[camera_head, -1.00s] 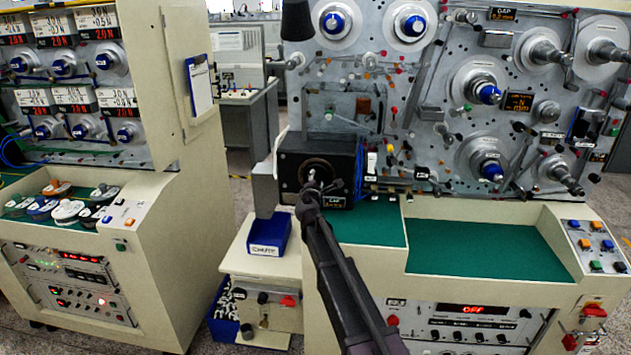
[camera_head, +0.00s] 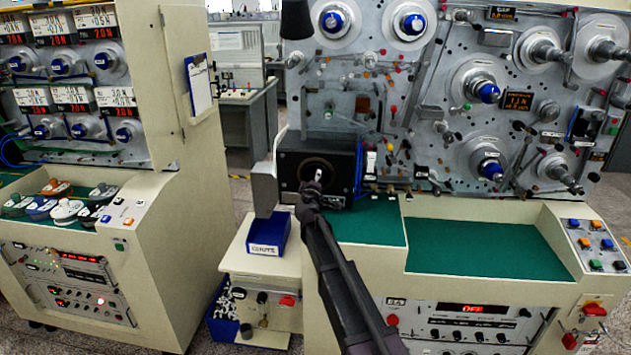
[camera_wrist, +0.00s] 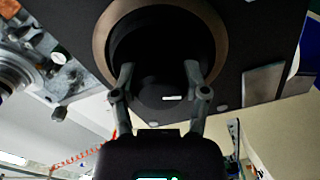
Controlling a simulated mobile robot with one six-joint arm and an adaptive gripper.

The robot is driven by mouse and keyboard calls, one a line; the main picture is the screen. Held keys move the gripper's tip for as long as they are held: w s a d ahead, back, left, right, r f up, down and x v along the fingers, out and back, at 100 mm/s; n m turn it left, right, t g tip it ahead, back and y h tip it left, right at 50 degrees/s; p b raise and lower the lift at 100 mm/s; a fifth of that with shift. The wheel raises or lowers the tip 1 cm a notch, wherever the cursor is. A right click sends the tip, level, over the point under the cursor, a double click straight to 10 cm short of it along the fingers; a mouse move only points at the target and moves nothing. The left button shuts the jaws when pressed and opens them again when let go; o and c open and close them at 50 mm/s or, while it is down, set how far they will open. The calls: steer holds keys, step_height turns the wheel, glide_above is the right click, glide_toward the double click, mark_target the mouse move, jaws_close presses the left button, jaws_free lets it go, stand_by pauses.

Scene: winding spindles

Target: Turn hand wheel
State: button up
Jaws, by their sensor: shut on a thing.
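The hand wheel (camera_head: 307,168) is a round brownish ring on the front of a black box at the centre-left of the machine. In the wrist view its ring (camera_wrist: 105,45) surrounds a dark recessed middle with a dark hub (camera_wrist: 165,95) bearing a small white mark. My gripper (camera_head: 316,180) is at the front of the wheel and covers part of it. In the wrist view my gripper (camera_wrist: 160,72) has one finger on each side of the dark hub, shut on it. The exact contact is hard to see in the dark.
The black box (camera_head: 345,160) stands above a green work surface (camera_head: 370,222). A blue bin (camera_head: 268,232) sits on a ledge to its left. Spindles and guide rollers fill the metal panel (camera_head: 430,120) at the right. A second cabinet (camera_head: 170,230) stands at the left across a gap.

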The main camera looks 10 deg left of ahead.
steer(key=shift+w+a+m, duration=0.1)
steer(key=shift+w+m, duration=0.15)
steer(key=shift+m, duration=0.65)
steer(key=o, duration=1.1)
steer(key=shift+r, duration=0.1)
steer(key=shift+o, duration=0.2)
steer(key=shift+s, duration=0.25)
steer(key=s, duration=1.1)
steer(key=shift+s, duration=0.4)
